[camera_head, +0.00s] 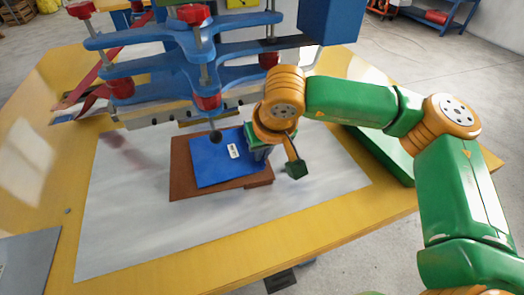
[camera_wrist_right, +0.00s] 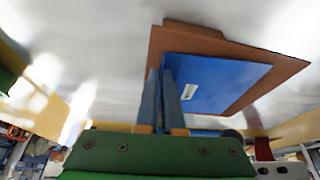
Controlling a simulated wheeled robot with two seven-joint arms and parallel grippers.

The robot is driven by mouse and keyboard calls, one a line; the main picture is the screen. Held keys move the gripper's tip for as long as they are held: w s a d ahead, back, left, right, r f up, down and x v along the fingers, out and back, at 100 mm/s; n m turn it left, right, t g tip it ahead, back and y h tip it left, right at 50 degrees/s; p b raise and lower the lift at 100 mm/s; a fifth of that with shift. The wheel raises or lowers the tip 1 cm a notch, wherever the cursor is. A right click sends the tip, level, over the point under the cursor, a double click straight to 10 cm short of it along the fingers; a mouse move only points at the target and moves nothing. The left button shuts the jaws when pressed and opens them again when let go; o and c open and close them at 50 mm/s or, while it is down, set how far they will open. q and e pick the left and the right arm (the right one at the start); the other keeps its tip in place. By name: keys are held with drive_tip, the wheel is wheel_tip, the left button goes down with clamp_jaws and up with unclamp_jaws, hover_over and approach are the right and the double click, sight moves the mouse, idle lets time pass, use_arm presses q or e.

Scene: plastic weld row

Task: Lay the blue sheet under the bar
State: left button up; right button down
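The blue sheet (camera_head: 212,165), with a small white label, lies flat over a brown board (camera_head: 187,188) in front of the bar. It also shows in the right wrist view (camera_wrist_right: 225,82), with the brown board (camera_wrist_right: 180,40) around it. The pale bar (camera_head: 165,117) with dark notches runs across under the blue clamp frame, just beyond the sheet's far edge. My right gripper (camera_head: 258,155) is at the sheet's right edge. In the right wrist view its fingers (camera_wrist_right: 160,85) are close together, with the sheet's edge between them. My left gripper is not in view.
The blue clamp frame (camera_head: 180,62) with red knobs stands over the far side of the work. A black ball-shaped foot (camera_head: 216,137) hangs at the sheet's far edge. The grey table plate (camera_head: 130,225) is clear at the front and left. A grey sheet (camera_head: 28,262) lies at the near left.

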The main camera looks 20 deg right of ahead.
drive_tip(key=shift+f+b, duration=0.15)
drive_tip(key=shift+b, duration=0.15)
idle(0.4)
drive_tip(key=c, duration=1)
unclamp_jaws()
drive_tip(key=shift+o, duration=0.2)
drive_tip(key=shift+r+p, duration=1.25)
drive_tip(key=shift+r, duration=0.45)
drive_tip(key=s, duration=0.2)
drive_tip(key=s+b, duration=0.1)
drive_tip(key=s, duration=0.2)
drive_tip(key=s+r+b, duration=0.1)
drive_tip(key=s, duration=0.2)
drive_tip(key=shift+d, duration=0.15)
